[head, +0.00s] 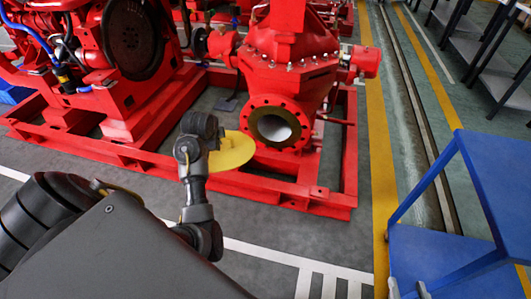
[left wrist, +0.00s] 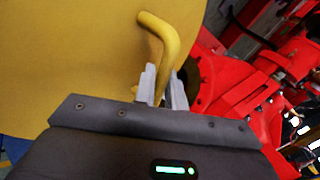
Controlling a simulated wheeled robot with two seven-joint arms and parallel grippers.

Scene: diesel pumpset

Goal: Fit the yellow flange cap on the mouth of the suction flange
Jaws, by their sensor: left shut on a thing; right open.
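The yellow flange cap (head: 234,153) is a flat round disc with a bent bar handle (left wrist: 158,40). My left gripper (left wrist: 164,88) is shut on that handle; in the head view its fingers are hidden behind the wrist. The red suction flange (head: 296,138), with a ring of bolt holes, faces forward and its round mouth (head: 274,128) is uncovered. The cap is left of and slightly below the mouth, apart from it in the picture; the depth gap is unclear. Part of the red flange (left wrist: 208,85) shows behind the cap in the left wrist view. My right gripper (head: 408,289) is open and empty at the bottom edge.
The red pump (head: 290,50) stands on a red base frame (head: 330,198), with the engine (head: 125,40) to the left. A blue cart (head: 425,255) is at the lower right, by my right gripper. Grey floor in front of the frame is clear.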

